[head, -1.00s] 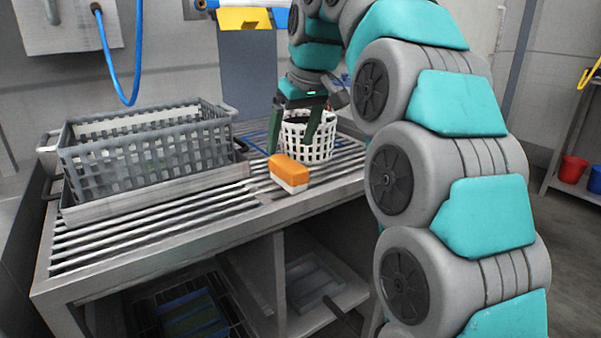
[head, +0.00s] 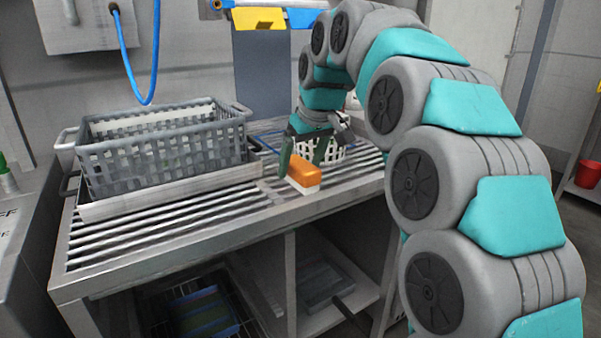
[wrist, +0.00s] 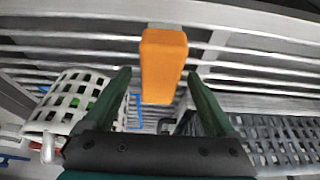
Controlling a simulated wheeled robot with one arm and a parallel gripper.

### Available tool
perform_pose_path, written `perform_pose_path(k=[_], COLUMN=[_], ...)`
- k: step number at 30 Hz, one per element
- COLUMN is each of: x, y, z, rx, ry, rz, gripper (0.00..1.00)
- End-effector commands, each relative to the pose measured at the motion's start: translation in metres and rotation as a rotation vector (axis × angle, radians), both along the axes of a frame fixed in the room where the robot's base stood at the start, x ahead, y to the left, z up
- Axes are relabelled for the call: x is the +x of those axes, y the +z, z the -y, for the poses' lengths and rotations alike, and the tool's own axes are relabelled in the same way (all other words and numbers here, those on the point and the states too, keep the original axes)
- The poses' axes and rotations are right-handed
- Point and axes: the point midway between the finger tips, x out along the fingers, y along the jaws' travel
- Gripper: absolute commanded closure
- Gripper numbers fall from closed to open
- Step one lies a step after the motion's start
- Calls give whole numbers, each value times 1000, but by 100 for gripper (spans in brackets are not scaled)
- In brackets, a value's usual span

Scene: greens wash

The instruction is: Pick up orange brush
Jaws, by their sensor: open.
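The orange brush (head: 305,172) is a block with an orange top and a white lower part. It stands on the slatted metal table near its front edge. In the wrist view the orange brush (wrist: 163,62) lies just ahead of and partly between the fingertips. My gripper (head: 303,158) is open and empty, with its green fingers pointing down close behind and above the brush. In the wrist view my gripper (wrist: 158,74) has its fingers apart, one on each side of the brush's near end. Whether a finger touches it, I cannot tell.
A white basket (head: 334,152) stands just behind the gripper. A large grey crate (head: 165,160) sits in a metal tray (head: 170,190) to the left. A shelf (head: 350,300) is below the table. The slats (head: 180,218) left of the brush are clear.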

Motion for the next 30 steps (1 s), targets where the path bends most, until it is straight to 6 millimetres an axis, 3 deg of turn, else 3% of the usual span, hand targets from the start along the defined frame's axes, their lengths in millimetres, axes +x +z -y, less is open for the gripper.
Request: perform_pose_path(k=[30], x=[2], y=[-11], z=[-1], rx=[-1], ry=[0], rz=[-1], gripper=[10])
